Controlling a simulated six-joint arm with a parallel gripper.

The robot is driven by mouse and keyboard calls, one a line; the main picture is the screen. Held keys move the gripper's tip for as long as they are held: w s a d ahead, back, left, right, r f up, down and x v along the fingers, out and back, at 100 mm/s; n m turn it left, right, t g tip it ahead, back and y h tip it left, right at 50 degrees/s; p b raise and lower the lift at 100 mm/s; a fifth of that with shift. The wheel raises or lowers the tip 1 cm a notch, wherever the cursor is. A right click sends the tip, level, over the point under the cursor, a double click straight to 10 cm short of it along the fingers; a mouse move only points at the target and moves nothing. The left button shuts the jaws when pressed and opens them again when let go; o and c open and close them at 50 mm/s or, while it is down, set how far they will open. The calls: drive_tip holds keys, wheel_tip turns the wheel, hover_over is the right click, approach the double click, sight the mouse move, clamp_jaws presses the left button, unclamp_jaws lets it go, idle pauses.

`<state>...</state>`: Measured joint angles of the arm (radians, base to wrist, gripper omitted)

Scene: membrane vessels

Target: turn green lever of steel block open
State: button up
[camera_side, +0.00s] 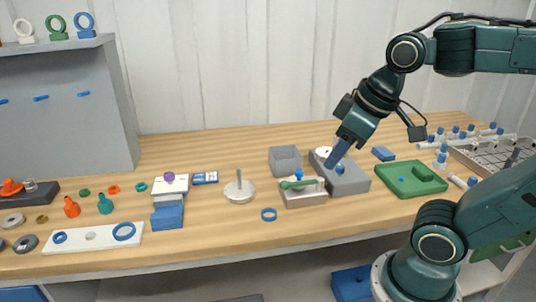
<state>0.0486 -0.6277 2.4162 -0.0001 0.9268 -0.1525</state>
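The steel block (306,199) is a light, low block near the middle of the table. A green lever (297,184) lies across its top, roughly along the block's length, and a blue knob (299,174) stands above it. My gripper (333,163) points down and left, with blue fingers, over the grey box (350,182) just right of the steel block. It is up and to the right of the lever and apart from it. The fingers overlap in this view, so their opening and any grip cannot be made out.
An open grey bin (285,160) stands behind the steel block. A green tray (415,181) lies to the right. Table between the ring and front edge is clear.

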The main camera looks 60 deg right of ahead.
drive_tip(key=w+d+n+g, duration=0.2)
drive_tip(key=w+d+n, duration=0.25)
drive_tip(key=w, duration=0.35)
drive_tip(key=n+g, duration=0.3)
hover_over(293, 183)
wheel_tip(293, 183, down, 5)
drive_tip(key=shift+d+f, duration=0.1)
drive_tip(key=shift+f, duration=0.05)
wheel_tip(293, 183, down, 14)
drive_tip(key=shift+r, duration=0.1)
drive_tip(key=shift+c, duration=0.2)
clamp_jaws()
